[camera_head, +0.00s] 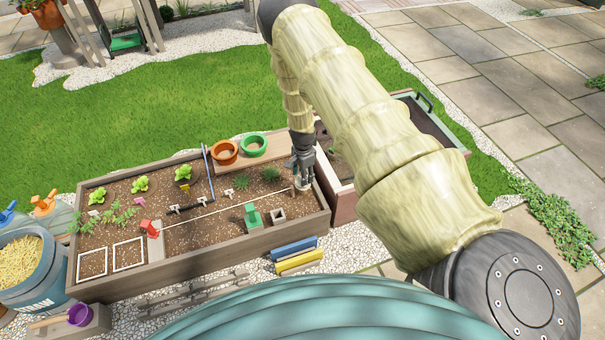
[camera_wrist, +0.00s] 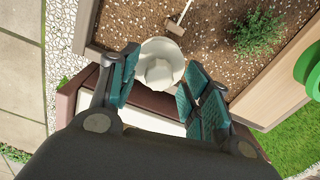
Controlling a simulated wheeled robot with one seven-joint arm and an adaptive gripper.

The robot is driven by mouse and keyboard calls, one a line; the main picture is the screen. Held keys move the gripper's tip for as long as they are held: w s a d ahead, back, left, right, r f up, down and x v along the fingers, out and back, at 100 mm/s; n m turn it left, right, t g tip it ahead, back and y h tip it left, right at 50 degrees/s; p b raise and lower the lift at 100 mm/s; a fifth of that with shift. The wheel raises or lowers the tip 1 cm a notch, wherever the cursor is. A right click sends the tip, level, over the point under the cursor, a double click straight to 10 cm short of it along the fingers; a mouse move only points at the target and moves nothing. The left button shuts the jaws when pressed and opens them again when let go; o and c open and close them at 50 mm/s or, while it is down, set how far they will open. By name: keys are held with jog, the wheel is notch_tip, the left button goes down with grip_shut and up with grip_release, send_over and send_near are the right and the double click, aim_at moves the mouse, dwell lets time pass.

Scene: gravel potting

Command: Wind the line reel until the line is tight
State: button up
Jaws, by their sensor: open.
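A pale, round piece with a raised knob in its middle, which looks like the line reel (camera_wrist: 160,73), sits at the edge of the soil bed in the wrist view. My gripper (camera_wrist: 163,68) is open, its teal-padded fingers on either side of the reel. I cannot tell whether the fingers touch it. In the head view my gripper (camera_head: 303,183) is low over the bed's right end and hides most of the reel. A thin pale line (camera_head: 225,208) runs across the soil from near a red piece (camera_head: 147,227) at the left towards my gripper. It looks nearly straight.
The wooden planter (camera_head: 200,262) holds seedlings, a green block (camera_head: 252,215) and small markers. An orange pot (camera_head: 225,152) and a green pot (camera_head: 254,145) stand on its back board. A grassy plant (camera_wrist: 257,33) grows near my gripper. Another box (camera_head: 340,203) adjoins on the right.

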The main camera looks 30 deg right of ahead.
jog(key=shift+r, duration=0.1)
notch_tip(320, 180, up, 12)
dwell(0.6)
dwell(0.4)
jog(key=s+a+f+n+h, duration=0.1)
jog(key=s+a+f+n, duration=0.2)
jog(key=s, duration=0.5)
jog(key=s+a+f+n, duration=0.3)
jog(key=s+n, duration=0.1)
jog(key=s, duration=0.3)
jog(key=s+a+f+n+h, duration=0.1)
jog(key=s+a+f+n, duration=0.2)
jog(key=s, duration=0.5)
jog(key=s+a+r+n+y, duration=0.25)
jog(key=s+a+n, duration=0.7)
jog(key=s, duration=0.65)
notch_tip(320, 180, up, 20)
jog(key=a+m+p, duration=0.1)
jog(key=a+p, duration=0.1)
jog(key=p, duration=1.7)
jog(key=shift+s, duration=0.2)
